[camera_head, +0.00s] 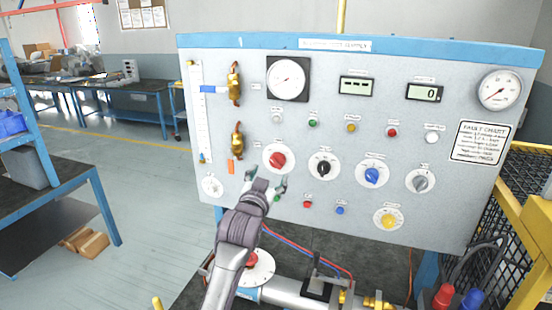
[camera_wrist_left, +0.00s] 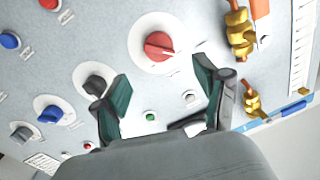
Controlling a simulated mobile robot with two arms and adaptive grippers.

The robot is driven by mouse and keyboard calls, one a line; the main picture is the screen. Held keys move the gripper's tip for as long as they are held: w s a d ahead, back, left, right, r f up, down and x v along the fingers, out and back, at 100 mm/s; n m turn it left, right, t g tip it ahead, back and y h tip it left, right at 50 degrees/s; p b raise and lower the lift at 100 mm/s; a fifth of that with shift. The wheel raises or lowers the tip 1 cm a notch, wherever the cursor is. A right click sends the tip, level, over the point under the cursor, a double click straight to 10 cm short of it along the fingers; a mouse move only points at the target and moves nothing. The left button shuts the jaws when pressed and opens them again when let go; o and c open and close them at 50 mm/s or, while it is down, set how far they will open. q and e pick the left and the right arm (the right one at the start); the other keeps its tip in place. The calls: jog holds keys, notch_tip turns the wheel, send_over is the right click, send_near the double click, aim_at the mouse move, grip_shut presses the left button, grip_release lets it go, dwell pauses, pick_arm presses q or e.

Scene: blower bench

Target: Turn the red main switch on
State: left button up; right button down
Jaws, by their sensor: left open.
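The red switch knob (camera_head: 278,160) sits on a round white dial at the left middle of the grey control panel (camera_head: 300,220). A pale pointer mark shows on it in the wrist view (camera_wrist_left: 158,46), where it points right and slightly down. My left gripper (camera_head: 266,180) is open and empty in front of the panel, just below the knob in the head view. In the left wrist view the two green-padded fingers (camera_wrist_left: 163,78) stand apart, with the knob beyond and between their tips. No contact with it is visible. My right gripper is not in view.
Black (camera_head: 323,166), blue (camera_head: 372,174) and grey (camera_head: 420,181) knobs sit right of the red one. Brass fittings (camera_head: 237,140) stick out on its left. Pipework (camera_head: 290,292) and hoses lie below the panel. A yellow frame (camera_head: 520,215) stands at right.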

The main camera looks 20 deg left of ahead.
aim_at(276, 163)
pick_arm(q)
jog(key=w+p, duration=0.2)
jog(key=w, duration=0.4)
jog(key=shift+w+a, duration=0.15)
jog(key=shift+w, duration=0.9)
jog(key=c, duration=1.2)
jog(key=shift+o, duration=0.2)
